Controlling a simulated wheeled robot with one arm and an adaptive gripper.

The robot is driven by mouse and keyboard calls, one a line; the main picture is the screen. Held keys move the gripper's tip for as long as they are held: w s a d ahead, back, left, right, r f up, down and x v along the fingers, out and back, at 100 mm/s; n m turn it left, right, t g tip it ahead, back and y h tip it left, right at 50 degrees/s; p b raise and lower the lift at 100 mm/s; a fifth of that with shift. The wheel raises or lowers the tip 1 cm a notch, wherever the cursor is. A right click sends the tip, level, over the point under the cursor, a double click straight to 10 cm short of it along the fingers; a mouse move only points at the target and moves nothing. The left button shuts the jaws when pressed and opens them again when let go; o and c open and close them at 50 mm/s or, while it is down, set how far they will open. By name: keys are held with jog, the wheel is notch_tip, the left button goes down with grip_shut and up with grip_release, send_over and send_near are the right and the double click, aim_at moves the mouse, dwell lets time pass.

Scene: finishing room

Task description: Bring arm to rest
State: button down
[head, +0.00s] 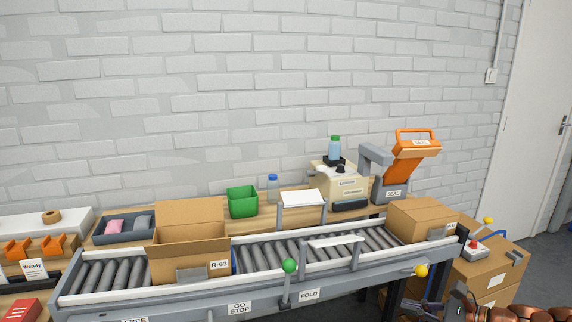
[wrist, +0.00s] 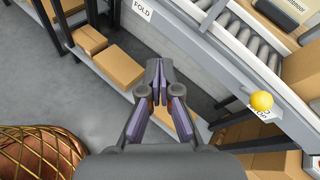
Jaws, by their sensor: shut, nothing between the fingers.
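My gripper (wrist: 158,68) shows in the wrist view with its two fingers together and nothing between them. It points down past the front side of the conveyor (wrist: 232,62), over the floor and a low shelf with cardboard boxes (wrist: 121,68). It touches nothing that I can see. In the head view only a dark part of my gripper (head: 432,304) shows at the bottom right, in front of the conveyor (head: 190,293), and copper-coloured parts of my arm show beside it.
An open box marked R-63 (head: 190,263) and a closed box (head: 420,222) stand on the conveyor. A yellow knob (wrist: 262,101) juts from its front near my gripper. A green knob (head: 289,266) is further left. Stacked boxes (head: 490,272) stand at right. Grey floor (wrist: 50,85) is open at left.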

jog(key=s+a+r+n+g+p, duration=0.2)
jog(key=s+a+n+g, duration=0.35)
jog(key=a, duration=0.35)
jog(key=s+a+r+n+g+p, duration=0.2)
jog(key=s+a+r+n+g, duration=0.15)
jog(key=s+a+n, duration=0.45)
jog(key=s+d+r+n+g+h+p, duration=0.1)
jog(key=s+d+r+n+h+p, duration=0.1)
jog(key=s+n+h, duration=0.3)
jog(key=s+d+r+n+g+h+p, duration=0.1)
jog(key=s+n+h, duration=0.3)
jog(key=s, duration=0.5)
jog(key=shift+d+r+n+g+h+p, duration=0.4)
jog(key=shift+d+r+n+p, duration=0.1)
jog(key=shift+r+p, duration=0.25)
